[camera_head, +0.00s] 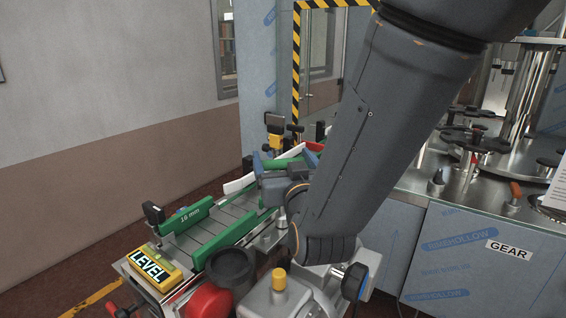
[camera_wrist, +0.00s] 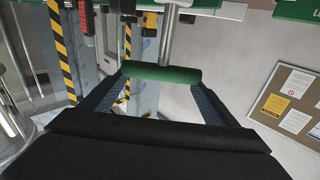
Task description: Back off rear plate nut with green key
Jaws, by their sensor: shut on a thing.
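The green key shows in the wrist view as a green crossbar handle (camera_wrist: 161,73) with a grey metal shaft running up from it. My gripper (camera_wrist: 160,80) is shut on the handle, one finger at each end. In the head view my gripper (camera_head: 283,167) is over the far part of the conveyor, with the green handle (camera_head: 287,161) between its fingers. I cannot make out the rear plate nut or whether the key sits on it; the shaft's far end is out of the wrist view.
Green guide rails, one marked 16 mm (camera_head: 186,214), line the conveyor. A yellow LEVEL box (camera_head: 153,267) sits at its near end. A steel machine with a GEAR label (camera_head: 508,249) stands at right. Open floor and a bare wall (camera_head: 110,120) are at left.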

